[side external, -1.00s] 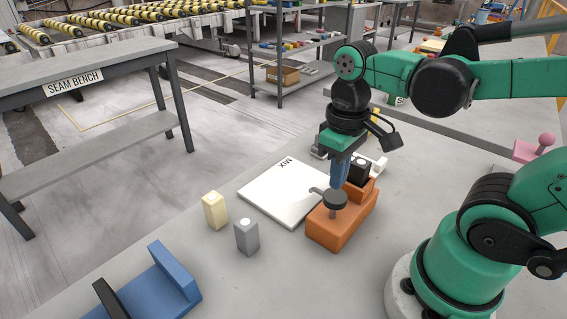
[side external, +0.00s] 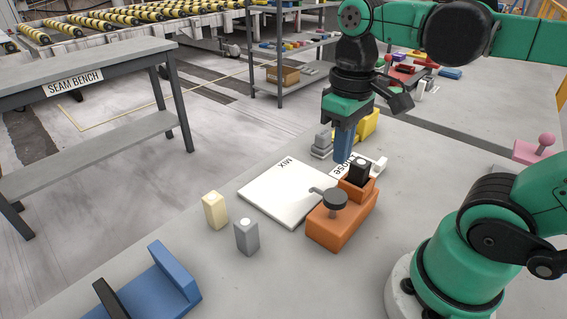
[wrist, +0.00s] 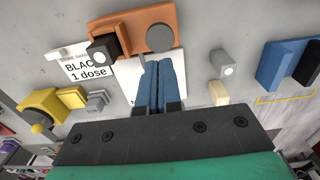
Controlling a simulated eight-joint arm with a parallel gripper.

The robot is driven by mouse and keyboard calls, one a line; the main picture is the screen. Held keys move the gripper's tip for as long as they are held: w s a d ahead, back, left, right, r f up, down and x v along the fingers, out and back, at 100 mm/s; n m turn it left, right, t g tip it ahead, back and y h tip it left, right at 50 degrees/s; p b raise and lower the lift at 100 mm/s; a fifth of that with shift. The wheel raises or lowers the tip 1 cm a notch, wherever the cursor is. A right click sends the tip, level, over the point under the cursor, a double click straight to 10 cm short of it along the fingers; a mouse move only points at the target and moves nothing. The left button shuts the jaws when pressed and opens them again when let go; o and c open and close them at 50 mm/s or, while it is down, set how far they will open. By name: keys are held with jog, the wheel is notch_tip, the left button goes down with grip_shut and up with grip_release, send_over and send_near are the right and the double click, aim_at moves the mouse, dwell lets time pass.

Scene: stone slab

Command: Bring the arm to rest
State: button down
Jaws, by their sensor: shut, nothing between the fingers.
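My gripper (side external: 343,150) has blue fingers, which are shut with nothing between them. It hangs above the slab, behind the orange holder (side external: 338,228) in the side view. The wrist view shows the shut fingers (wrist: 163,88) side by side over the white board. The orange holder carries a dark grey round knob (side external: 334,199) and a black block (side external: 359,169) with a light dot on top. A white card (side external: 346,167) with partly hidden lettering lies beside it; in the wrist view its text reads "BLACK 1 dose".
A white board (side external: 275,198) marked "MIX" lies left of the holder. A cream block (side external: 215,211) and a grey block (side external: 247,238) stand nearby. A blue fixture (side external: 165,283) is at front left. A yellow object (side external: 369,124) and a grey piece (side external: 322,143) stand behind the gripper.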

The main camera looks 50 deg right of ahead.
jog(key=shift+r, duration=0.6)
jog(key=w+a+f+t, duration=0.1)
jog(key=w+f+t, duration=0.3)
jog(key=w+t, duration=0.2)
jog(key=shift+a+t, duration=0.25)
jog(key=shift+t, duration=0.35)
jog(key=shift+w+f, duration=0.1)
dwell(1.2)
